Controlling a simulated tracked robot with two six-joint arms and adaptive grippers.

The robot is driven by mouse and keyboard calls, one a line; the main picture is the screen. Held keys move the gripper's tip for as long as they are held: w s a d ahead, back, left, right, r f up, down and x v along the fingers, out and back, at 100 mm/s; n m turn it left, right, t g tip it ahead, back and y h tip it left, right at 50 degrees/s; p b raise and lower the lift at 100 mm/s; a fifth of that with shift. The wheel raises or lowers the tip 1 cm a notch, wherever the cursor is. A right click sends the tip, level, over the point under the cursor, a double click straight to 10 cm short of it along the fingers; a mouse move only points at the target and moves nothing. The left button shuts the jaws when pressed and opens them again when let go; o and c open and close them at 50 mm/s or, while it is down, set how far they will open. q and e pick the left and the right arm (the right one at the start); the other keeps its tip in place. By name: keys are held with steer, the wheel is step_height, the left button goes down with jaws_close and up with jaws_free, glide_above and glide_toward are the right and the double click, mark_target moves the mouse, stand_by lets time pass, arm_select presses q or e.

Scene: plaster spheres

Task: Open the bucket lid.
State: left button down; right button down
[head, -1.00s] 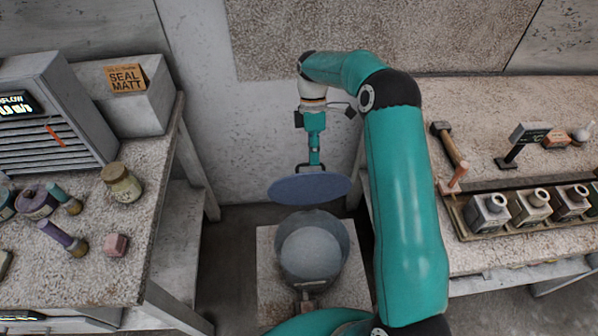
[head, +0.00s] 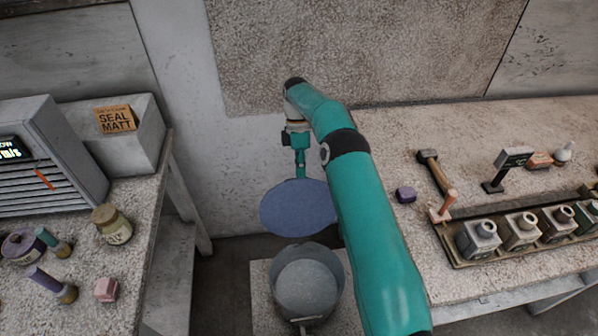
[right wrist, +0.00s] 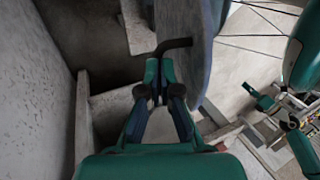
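The bucket (head: 338,285) stands on a pale block on the floor between two tables. Its mouth is uncovered and a pale grey surface shows inside. The blue round lid (head: 298,208) hangs above and behind the bucket, apart from it and steeply tilted. My right gripper (head: 301,174) is above the lid. In the right wrist view, its fingers (right wrist: 160,82) are closed around the dark bent handle (right wrist: 176,44) of the lid (right wrist: 188,30). My left gripper does not show in the head view; teal arm parts at the right of the wrist view may include it, but its fingers are unclear.
The left table (head: 140,220) holds a grey slatted unit, jars and a box with a SEAL MATT card (head: 115,120). The right table (head: 400,150) holds a hammer (head: 435,170), a purple block (head: 405,194) and a tray of several square bottles (head: 475,262). Bare floor shows beside the bucket.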

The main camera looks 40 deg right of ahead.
steer(key=f, duration=0.2)
steer(key=s+a+f, duration=0.1)
steer(key=shift+s+f+g, duration=0.1)
steer(key=shift+f+g, duration=0.05)
steer(key=shift+g, duration=0.15)
steer(key=c, duration=1.5)
jaws_free()
steer(key=shift+o, duration=1.3)
steer(key=shift+d, duration=0.1)
steer(key=shift+w+d+f, duration=0.1)
steer(key=shift+w+f, duration=0.05)
steer(key=shift+w, duration=0.05)
steer(key=shift+r, duration=0.2)
steer(key=shift+r, duration=0.15)
step_height(320, 180, up, 10)
steer(key=shift+r, duration=0.1)
